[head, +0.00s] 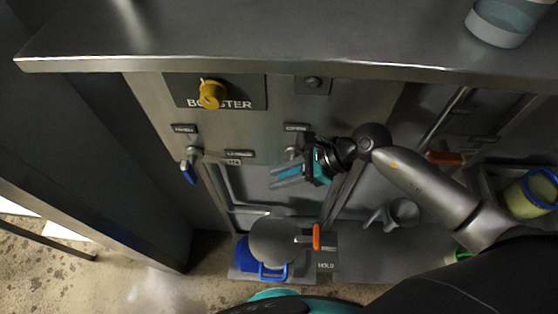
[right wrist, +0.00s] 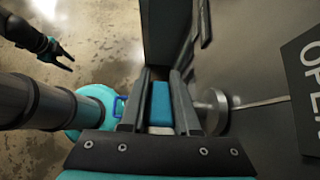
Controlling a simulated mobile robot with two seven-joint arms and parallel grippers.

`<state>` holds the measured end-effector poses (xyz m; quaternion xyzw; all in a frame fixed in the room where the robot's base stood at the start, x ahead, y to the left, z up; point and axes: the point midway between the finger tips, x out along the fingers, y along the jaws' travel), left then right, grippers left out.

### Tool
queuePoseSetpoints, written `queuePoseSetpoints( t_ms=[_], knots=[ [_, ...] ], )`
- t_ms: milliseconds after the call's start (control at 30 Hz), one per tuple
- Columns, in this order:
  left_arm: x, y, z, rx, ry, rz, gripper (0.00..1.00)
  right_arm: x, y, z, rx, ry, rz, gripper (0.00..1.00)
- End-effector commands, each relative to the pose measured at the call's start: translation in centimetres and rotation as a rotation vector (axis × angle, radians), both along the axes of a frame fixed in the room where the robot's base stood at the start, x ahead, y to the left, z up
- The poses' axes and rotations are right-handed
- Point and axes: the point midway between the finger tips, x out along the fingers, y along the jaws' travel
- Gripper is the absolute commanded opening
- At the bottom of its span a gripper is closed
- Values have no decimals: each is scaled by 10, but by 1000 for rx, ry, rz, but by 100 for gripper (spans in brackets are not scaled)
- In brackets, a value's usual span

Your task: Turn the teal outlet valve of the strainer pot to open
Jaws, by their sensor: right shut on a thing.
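The teal valve handle (head: 283,171) is at the front panel in the head view, below a plate lettered OPEN. It also shows as a teal bar (right wrist: 160,103) between the fingers in the right wrist view. My right gripper (head: 280,177) is shut on this handle, with a finger on either side. The valve's round metal hub (right wrist: 211,108) is just right of the fingers. Most of the valve body is hidden behind the gripper in the head view. My left gripper (right wrist: 62,58) shows only in the right wrist view, at upper left, with its fingers apart and empty.
A blue-handled lever (head: 188,171) and a yellow knob (head: 210,94) are on the panel to the left. An orange handle (head: 316,237) sits by a rounded metal body (head: 274,240) below. The metal ledge (head: 230,45) overhangs the panel. A blue-rimmed container (head: 531,194) stands at right.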

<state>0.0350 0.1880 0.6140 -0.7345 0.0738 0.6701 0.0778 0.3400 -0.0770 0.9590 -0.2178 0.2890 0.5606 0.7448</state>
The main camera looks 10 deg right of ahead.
Motion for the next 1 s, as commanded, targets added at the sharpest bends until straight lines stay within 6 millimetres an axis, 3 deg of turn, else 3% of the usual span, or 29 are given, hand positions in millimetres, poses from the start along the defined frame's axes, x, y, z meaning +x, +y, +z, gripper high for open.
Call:
queuePoseSetpoints(
  t_ms=[33,100,400,1000],
  knots=[
    [0,0,15,0,0,0,50,1,-1,6,-48,11,3,0],
    [0,0,26,0,0,0,50,0,-2,5,-110,29,3,0],
    [0,0,60,0,0,0,50,0,-8,-4,-383,106,2,0],
    [0,0,76,0,0,0,50,-4,-20,-14,-767,218,-3,0]
  ],
)
